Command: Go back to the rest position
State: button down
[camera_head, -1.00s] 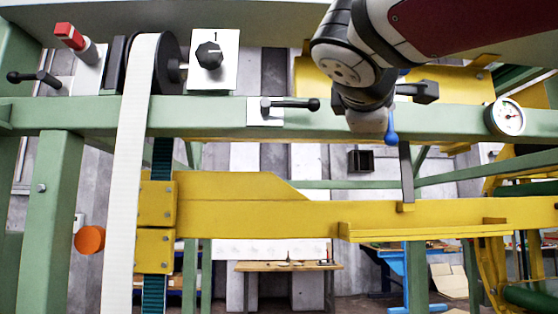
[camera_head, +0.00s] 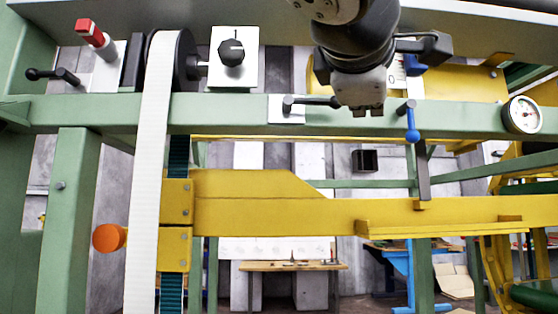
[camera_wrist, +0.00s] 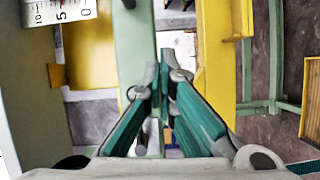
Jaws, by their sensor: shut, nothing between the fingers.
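My gripper (camera_head: 368,110) is at the upper right of the head view, pointing down in front of the green horizontal beam (camera_head: 240,117). Its short grey fingertips are together and hold nothing. The tip lies just right of a black-handled lever (camera_head: 310,101) and left of a blue lever (camera_head: 411,128); I cannot tell the depth gap to either. In the wrist view my gripper (camera_wrist: 161,68) shows its two teal-sided fingers converging at the tips.
A white ring belt (camera_head: 148,180) hangs at left near a black dial (camera_head: 231,52) and red-tipped switch (camera_head: 90,33). A yellow beam (camera_head: 270,215) crosses below. A gauge (camera_head: 522,114) is at right. Free air lies below my gripper.

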jog(key=shift+s+a, duration=0.25)
jog(key=shift+s, duration=0.3)
jog(key=shift+f, duration=0.1)
jog(key=s+d+f+m+g+y+p, duration=0.1)
jog(key=s+d+f+m+g, duration=0.1)
jog(key=f, duration=0.6)
jog(key=s+d+f+m+g+y+p, duration=0.1)
jog(key=s+d+f+m+g, duration=0.15)
jog(key=f, duration=0.65)
jog(key=s+d+f+m+g+y+p, duration=0.1)
jog(key=d+f+m+g, duration=0.15)
jog(key=f, duration=0.55)
jog(key=s+a+f+m+g+y+p, duration=0.1)
jog(key=s+f+m+g+y, duration=0.1)
jog(key=s+f, duration=0.3)
jog(key=s+a+f+m+g+y+p, duration=0.1)
jog(key=s+f, duration=0.5)
jog(key=f, duration=0.6)
jog(key=shift+s+m+g+y, duration=0.15)
jog(key=shift+m+g+y, duration=0.55)
jog(key=shift+m+g, duration=0.25)
